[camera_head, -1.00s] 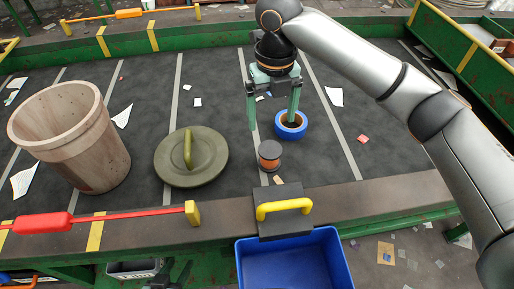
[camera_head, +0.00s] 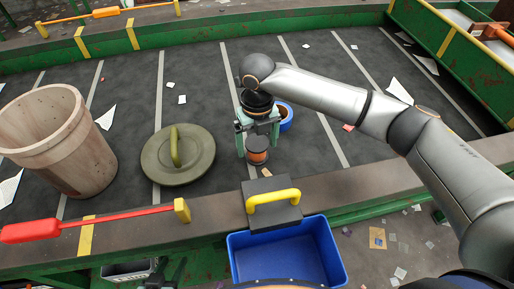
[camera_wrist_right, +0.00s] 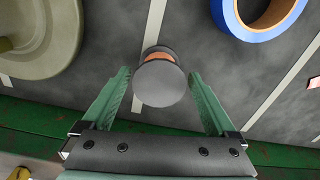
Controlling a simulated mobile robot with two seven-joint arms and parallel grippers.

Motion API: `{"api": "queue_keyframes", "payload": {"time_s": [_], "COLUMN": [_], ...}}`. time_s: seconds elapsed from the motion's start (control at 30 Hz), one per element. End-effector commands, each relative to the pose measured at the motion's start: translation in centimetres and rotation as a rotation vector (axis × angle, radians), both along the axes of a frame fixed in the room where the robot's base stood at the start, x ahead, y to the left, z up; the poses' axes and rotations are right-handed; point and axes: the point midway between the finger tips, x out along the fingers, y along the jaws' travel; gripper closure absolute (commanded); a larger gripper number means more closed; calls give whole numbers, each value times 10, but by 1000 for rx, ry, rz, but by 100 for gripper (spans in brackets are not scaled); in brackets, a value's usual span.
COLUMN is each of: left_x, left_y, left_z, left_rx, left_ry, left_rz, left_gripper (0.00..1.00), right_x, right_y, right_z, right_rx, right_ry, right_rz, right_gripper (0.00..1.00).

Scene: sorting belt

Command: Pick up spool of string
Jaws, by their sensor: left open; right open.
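The spool of string (camera_head: 257,159) is a small upright cylinder with dark grey ends and an orange-brown middle, standing on the dark belt. In the right wrist view the spool (camera_wrist_right: 160,84) lies between the two green fingers of my right gripper (camera_wrist_right: 160,76), with a gap on each side. In the head view my right gripper (camera_head: 259,147) is low over the spool, open, pointing down. My left gripper (camera_head: 160,276) is at the bottom edge, partly cut off, open and empty, away from the spool.
A blue tape roll (camera_head: 286,117) lies just behind the right gripper. A round olive lid (camera_head: 196,168) and a large bucket (camera_head: 85,150) stand to the left. A yellow-handled dark block (camera_head: 272,212) and a blue bin (camera_head: 240,252) are in front. The belt behind is mostly clear.

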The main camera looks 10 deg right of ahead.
Motion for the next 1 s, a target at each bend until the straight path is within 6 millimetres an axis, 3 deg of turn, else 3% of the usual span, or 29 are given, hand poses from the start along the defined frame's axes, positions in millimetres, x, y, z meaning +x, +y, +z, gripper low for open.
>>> {"api": "queue_keyframes", "payload": {"time_s": [0.27, 0.9, 1.0], "left_x": [0, 0, 0], "left_y": [0, 0, 0], "left_z": [0, 0, 0], "left_rx": [0, 0, 0], "left_ry": [0, 0, 0], "left_rz": [0, 0, 0], "left_gripper": [50, 50, 50], "right_x": [0, 0, 0], "right_y": [0, 1, 1], "right_z": [-2, -2, -2], "right_rx": [1, 1, 1], "right_ry": [-1, -1, -2], "right_rz": [1, 1, 1], "right_gripper": [10, 82, 82]}}
